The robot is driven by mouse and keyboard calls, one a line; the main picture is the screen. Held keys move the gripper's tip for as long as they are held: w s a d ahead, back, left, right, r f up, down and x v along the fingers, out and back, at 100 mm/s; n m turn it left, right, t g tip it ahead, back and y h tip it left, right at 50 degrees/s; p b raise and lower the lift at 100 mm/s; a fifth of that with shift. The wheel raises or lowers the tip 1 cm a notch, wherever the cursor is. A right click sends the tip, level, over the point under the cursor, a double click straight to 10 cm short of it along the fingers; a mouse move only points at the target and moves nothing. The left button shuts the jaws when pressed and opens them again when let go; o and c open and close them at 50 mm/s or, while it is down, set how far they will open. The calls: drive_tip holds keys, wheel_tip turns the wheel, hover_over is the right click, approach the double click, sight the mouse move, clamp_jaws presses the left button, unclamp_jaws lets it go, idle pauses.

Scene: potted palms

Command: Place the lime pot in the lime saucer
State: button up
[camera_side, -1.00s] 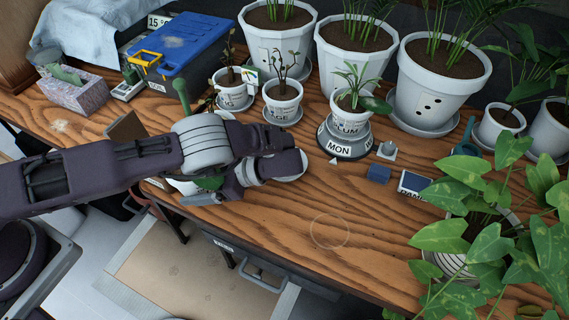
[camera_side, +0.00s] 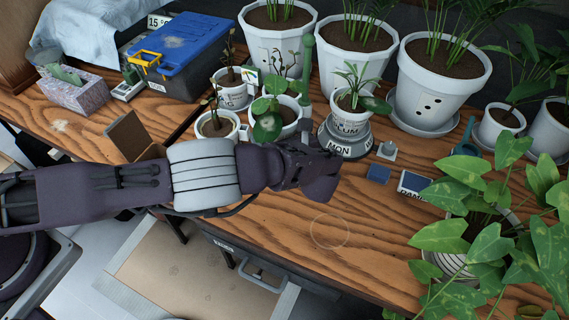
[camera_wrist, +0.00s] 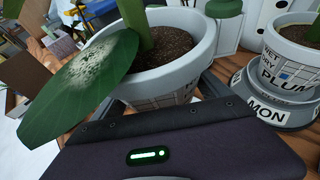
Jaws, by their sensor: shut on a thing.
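My gripper (camera_side: 308,165) is shut on a white pot (camera_wrist: 165,85) with dark soil and a broad green leaf (camera_wrist: 82,88) marked with a pale patch. In the side view the leaf (camera_side: 268,128) and the pot's rim show just behind my gripper. I cannot read a lime label on the pot, and its lower part is hidden. How high the pot is above the table is unclear. No lime saucer can be made out; my arm hides part of the table.
The plum pot (camera_side: 352,119) stands on a grey stand marked "MON" (camera_side: 345,146), close to the right of my gripper. Small brown-stemmed pots (camera_side: 214,130) stand behind my arm. A blue block (camera_side: 378,174) and a small dark box (camera_side: 414,184) lie further right.

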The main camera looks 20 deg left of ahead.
drive_tip(key=shift+w+d+f, duration=0.2)
drive_tip(key=shift+d+f, duration=0.05)
drive_tip(key=shift+h, duration=0.3)
wheel_tip(320, 180, down, 9)
drive_tip(key=shift+f, duration=0.2)
drive_tip(key=o, duration=1.3)
drive_tip(key=shift+s+d, duration=0.1)
